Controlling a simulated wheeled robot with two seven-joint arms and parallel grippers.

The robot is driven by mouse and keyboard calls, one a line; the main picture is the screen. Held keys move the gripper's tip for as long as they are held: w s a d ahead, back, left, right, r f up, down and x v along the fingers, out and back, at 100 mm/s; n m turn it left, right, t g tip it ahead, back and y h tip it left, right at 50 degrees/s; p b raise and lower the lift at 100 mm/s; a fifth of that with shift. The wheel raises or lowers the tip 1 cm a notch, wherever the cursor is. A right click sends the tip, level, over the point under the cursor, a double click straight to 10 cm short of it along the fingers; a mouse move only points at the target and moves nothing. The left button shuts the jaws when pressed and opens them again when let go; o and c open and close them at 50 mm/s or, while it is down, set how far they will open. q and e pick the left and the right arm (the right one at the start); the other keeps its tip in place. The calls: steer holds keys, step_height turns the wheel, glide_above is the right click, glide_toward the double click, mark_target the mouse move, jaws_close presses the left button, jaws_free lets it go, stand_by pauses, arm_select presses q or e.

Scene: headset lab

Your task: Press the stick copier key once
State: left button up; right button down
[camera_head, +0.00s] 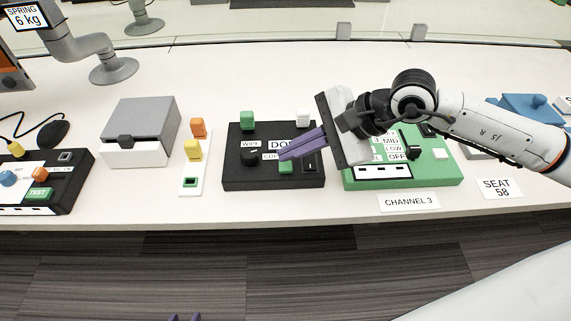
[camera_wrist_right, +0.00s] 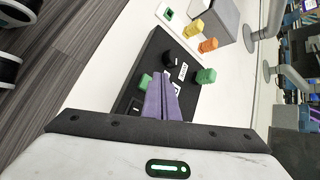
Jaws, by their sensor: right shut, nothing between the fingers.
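The stick copier is a black box (camera_head: 235,178) with a green stick (camera_head: 247,120) and a white stick (camera_head: 302,117) at its back, a black knob by a "WIPE" label and a partly covered label starting "COP". A green key (camera_head: 286,168) sits near its front; it also shows in the wrist view (camera_wrist_right: 145,82). My right gripper (camera_head: 284,155) is shut and empty, its purple fingers reaching over the box with tips just behind and above the key. Contact cannot be told.
A green channel box (camera_head: 440,175) lies under my right wrist. Left of the copier are a white strip (camera_head: 190,182) with orange and yellow sticks, and a grey box (camera_head: 145,120). A black panel (camera_head: 70,190) with a "TEST" key is at far left.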

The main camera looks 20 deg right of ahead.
stand_by(1.0)
stand_by(0.6)
steer(key=shift+f, duration=0.1)
steer(key=shift+f+b, duration=0.4)
steer(key=shift+b, duration=0.3)
